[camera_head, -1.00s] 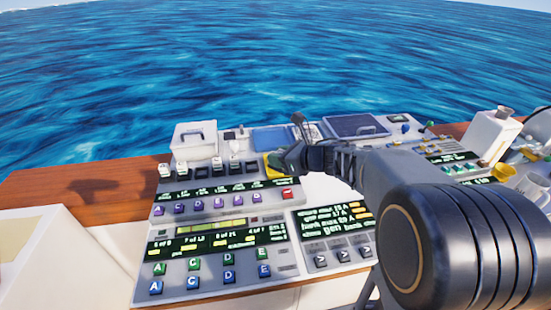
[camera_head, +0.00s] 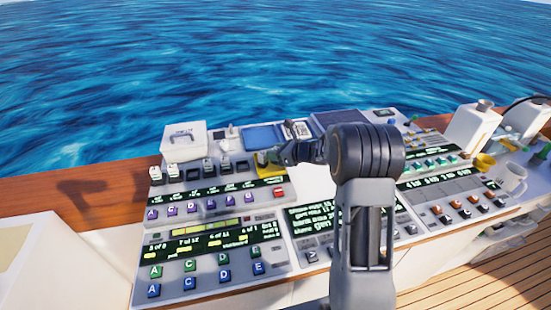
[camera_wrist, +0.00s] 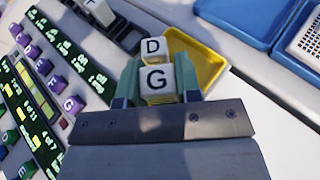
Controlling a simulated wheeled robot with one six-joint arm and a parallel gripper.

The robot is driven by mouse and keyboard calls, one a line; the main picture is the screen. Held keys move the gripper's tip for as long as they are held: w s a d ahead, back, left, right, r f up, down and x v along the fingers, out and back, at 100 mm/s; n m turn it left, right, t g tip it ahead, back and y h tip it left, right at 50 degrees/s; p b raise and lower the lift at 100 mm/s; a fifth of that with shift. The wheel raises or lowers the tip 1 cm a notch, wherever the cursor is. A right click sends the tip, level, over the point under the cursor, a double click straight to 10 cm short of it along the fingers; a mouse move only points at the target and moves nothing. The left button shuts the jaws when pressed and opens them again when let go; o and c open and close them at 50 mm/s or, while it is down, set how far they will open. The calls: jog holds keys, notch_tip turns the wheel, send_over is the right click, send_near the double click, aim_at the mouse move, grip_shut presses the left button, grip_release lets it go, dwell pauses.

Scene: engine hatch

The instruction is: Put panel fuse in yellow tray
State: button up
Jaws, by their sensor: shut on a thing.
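The yellow tray (camera_head: 262,168) sits near the back of the console, beside a blue tray. In the wrist view the yellow tray (camera_wrist: 208,66) lies beyond and to the right of the fingers. My gripper (camera_head: 272,156) is at the yellow tray and shut. The wrist view shows its green fingers (camera_wrist: 155,82) on both sides of a white block marked G (camera_wrist: 157,79), which looks like a panel fuse. A white block face marked D (camera_wrist: 153,48) shows just past it; whether it is a separate fuse is unclear. Contact between the held fuse and the tray is hidden.
A white lidded box (camera_head: 184,145) stands left of the trays. The blue tray (camera_head: 263,138) is behind the yellow one. A row of black-based switches or fuses (camera_head: 208,168) lies left of my gripper. White containers and a mug (camera_head: 512,178) stand at the right.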

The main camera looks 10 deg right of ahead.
notch_tip(320, 180, down, 3)
jog(key=shift+p, duration=0.5)
jog(key=shift+f, duration=0.1)
jog(key=shift+f+b, duration=0.2)
jog(key=shift+b, duration=0.15)
jog(key=o, duration=0.9)
jog(key=shift+r, duration=0.15)
